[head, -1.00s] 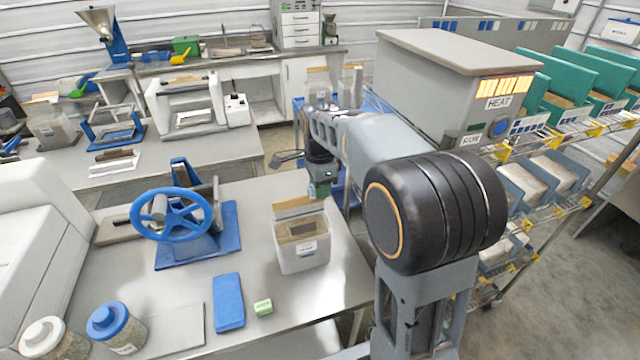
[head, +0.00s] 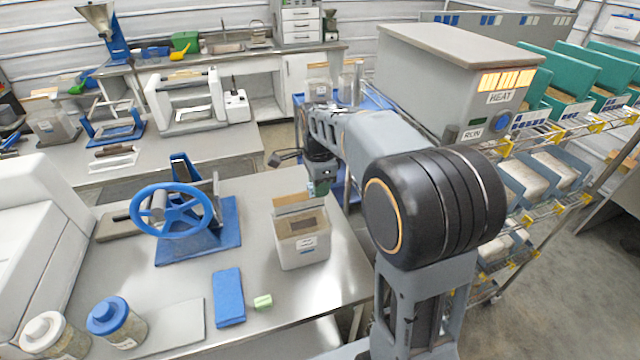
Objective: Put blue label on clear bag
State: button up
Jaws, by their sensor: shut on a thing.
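A pale, see-through bag-like container (head: 303,252) with brown content stands upright on the near steel table. Its tan back flap stands up and a small pale label shows on its front. I take it for the clear bag. My gripper (head: 319,190) hangs from the arm just beyond the bag's back right edge, near the flap. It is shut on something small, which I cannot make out. The fingertips are tiny and partly hidden, and I cannot tell whether they touch the bag. I cannot single out a separate blue label.
A grey heater box (head: 455,75) and a wire rack of bins (head: 540,180) stand at right. Bare tabletop lies around the bag.

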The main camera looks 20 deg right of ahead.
jog(key=o, duration=1)
jog(key=shift+o, duration=0.3)
jog(key=o, duration=0.5)
jog(key=shift+r, duration=0.15)
notch_tip(320, 180, up, 7)
jog(key=p, duration=0.6)
